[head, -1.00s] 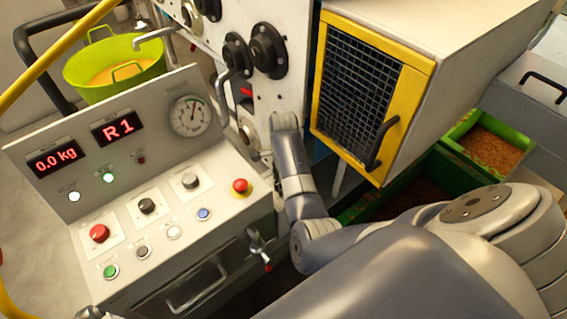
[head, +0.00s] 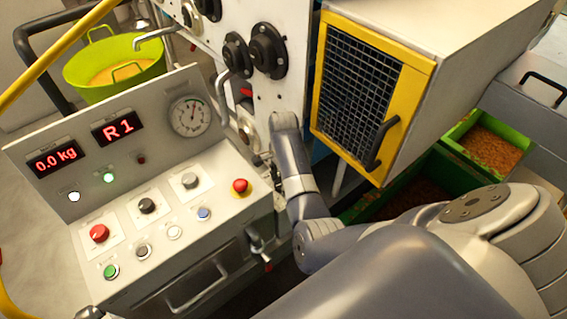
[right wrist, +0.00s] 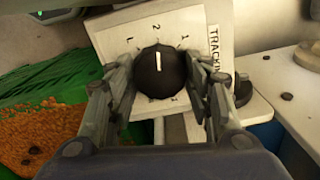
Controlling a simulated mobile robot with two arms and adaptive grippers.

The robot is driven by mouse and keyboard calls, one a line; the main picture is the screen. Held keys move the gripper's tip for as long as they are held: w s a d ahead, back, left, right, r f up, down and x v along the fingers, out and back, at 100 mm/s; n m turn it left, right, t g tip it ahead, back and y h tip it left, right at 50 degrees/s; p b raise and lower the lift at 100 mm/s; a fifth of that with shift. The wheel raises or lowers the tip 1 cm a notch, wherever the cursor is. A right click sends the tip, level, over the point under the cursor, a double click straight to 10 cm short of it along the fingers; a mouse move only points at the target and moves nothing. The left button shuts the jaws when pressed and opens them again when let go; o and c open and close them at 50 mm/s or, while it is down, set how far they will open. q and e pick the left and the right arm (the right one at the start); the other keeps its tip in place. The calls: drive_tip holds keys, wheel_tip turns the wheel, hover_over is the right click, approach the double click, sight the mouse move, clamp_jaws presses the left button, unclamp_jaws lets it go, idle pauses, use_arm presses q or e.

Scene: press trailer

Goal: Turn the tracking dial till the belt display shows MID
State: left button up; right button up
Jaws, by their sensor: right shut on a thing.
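The tracking dial (right wrist: 161,72) is a round black knob with a white pointer line, on a white plate with scale marks and a TRACKING label, in the right wrist view. The pointer stands nearly upright in that picture. My right gripper (right wrist: 160,82) is shut on the dial, one finger on each side. In the head view my right arm reaches to the side of the white machine panel, and the dial is hidden there. The belt display (head: 118,127) reads R1 in red.
A yellow-framed mesh guard (head: 360,90) stands right of my arm. Green crates (head: 440,165) lie below it.

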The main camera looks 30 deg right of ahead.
drive_tip(key=o, duration=1.1)
wheel_tip(320, 180, up, 12)
